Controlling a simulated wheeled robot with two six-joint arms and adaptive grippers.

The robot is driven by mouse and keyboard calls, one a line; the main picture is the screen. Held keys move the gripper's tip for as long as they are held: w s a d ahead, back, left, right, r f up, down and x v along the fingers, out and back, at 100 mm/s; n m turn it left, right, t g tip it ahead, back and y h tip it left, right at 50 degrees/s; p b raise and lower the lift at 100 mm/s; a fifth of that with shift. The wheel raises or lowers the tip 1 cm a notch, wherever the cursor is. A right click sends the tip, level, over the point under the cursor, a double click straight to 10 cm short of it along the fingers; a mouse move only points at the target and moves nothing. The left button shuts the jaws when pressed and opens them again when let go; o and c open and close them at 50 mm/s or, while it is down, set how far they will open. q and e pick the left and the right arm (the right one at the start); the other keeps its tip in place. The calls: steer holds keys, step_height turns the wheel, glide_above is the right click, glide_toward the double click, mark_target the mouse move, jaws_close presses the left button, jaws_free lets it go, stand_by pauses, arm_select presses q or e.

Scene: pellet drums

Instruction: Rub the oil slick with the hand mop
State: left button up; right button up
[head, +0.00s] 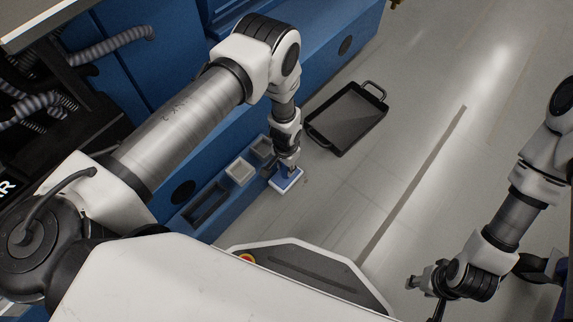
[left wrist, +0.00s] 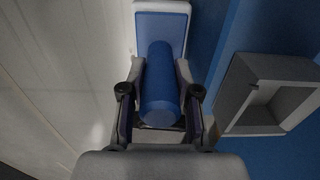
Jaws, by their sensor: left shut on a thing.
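The hand mop (head: 286,183) has a flat blue-and-white head and shows low beside the blue machine base. My left gripper (head: 286,162) is above it, shut on its handle. In the left wrist view the blue round handle (left wrist: 161,85) lies between the two fingers, and the pale-edged mop head (left wrist: 162,8) is beyond it. I cannot make out the oil slick in either view; the mop and arm hide part of the floor. My right gripper (head: 424,295) is at the lower right, its fingers apart and empty, far from the mop.
A black tray with handles (head: 377,93) lies on the floor beyond the mop. Small grey bins (head: 240,171) sit on the ledge of the blue machine (head: 225,207), left of the mop; one bin (left wrist: 285,68) is close in the left wrist view.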

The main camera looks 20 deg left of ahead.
arm_select(q)
steer(key=shift+r+p, duration=1.7)
steer(key=shift+r, duration=0.45)
